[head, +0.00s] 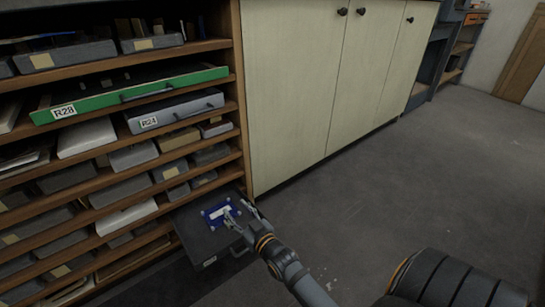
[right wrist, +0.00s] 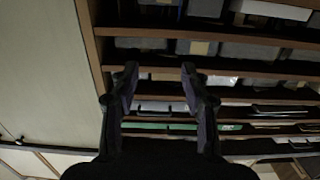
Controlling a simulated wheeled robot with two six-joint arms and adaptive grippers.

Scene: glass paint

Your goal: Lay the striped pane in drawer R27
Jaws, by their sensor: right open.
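A blue pane (head: 213,217) with a pale stripe across it lies, as far as I can tell, flat in a pulled-out dark drawer (head: 200,242) low in the rack. The small label on that drawer's front is too small to read. My right gripper (head: 241,210) is open over the right side of the drawer, with one fingertip overlapping the pane's right edge in the picture. In the right wrist view the open fingers (right wrist: 160,76) have nothing between them, and the pane does not show. My left gripper is not in view.
Higher up, a green drawer labelled R28 (head: 135,91) and a grey drawer labelled R24 (head: 180,108) stick out of the wooden rack (head: 243,100). Grey and white boxes fill its shelves. A cream cabinet (head: 300,90) stands to the right. The floor (head: 400,190) is clear.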

